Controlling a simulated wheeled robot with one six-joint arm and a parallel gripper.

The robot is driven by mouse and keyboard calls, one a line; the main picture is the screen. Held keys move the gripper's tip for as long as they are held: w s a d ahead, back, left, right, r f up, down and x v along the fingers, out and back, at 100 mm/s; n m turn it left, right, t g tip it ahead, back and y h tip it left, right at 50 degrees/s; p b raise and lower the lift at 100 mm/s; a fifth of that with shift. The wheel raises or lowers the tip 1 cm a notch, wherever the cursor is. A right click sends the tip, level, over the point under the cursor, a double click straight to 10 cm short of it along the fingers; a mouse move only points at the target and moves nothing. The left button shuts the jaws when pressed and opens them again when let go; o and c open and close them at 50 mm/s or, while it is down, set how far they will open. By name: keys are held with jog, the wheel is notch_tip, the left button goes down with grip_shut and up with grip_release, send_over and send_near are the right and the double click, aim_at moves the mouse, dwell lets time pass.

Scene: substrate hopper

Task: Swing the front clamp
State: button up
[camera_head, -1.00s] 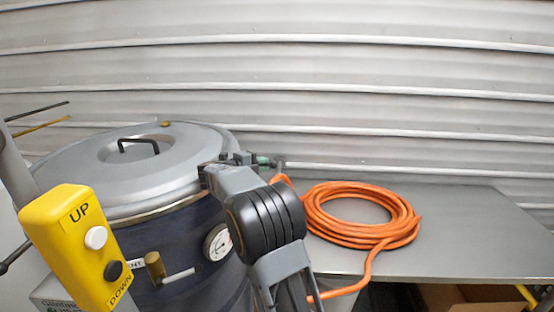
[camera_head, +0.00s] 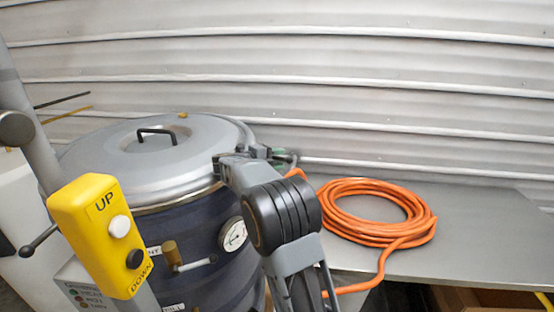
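The hopper is a dark blue drum (camera_head: 200,222) with a round grey lid (camera_head: 110,172) and a black handle on top. The lid is down on the drum. My arm reaches in from the bottom, and my gripper (camera_head: 244,156) is at the lid's right rim. Its fingers are small and partly hidden, so I cannot tell whether they are open or touch anything. A green fitting (camera_head: 279,151) shows just right of it. A small brass-coloured piece (camera_head: 183,115) sits on the lid's far edge. I cannot make out the front clamp clearly.
A yellow UP/DOWN control box (camera_head: 100,232) stands at the front left. A dial gauge (camera_head: 233,235) and a brass-coloured valve (camera_head: 170,252) are on the drum's front. A coiled orange hose (camera_head: 340,192) lies on the grey bench (camera_head: 470,230), whose right side is clear.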

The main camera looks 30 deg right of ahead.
notch_tip(320, 180, up, 3)
jog(key=shift+d+f+b, duration=0.1)
jog(key=shift+b, duration=0.2)
jog(key=o, duration=0.7)
jog(key=s+r, duration=0.1)
jog(key=s+r+b, duration=0.1)
jog(key=r, duration=0.1)
jog(key=s+a+r+b, duration=0.1)
jog(key=r, duration=0.1)
jog(key=shift+a, duration=0.1)
jog(key=shift+s+a+r, duration=0.2)
jog(key=shift+s+r, duration=0.25)
jog(key=shift+s, duration=0.05)
jog(key=shift+s+a+r, duration=0.15)
jog(key=shift+s+r, duration=0.25)
jog(key=shift+s, duration=0.1)
jog(key=c, duration=0.7)
jog(key=s+a+r+b, duration=0.3)
jog(key=s, duration=0.5)
jog(key=shift+s+r, duration=0.15)
jog(key=shift+r, duration=0.1)
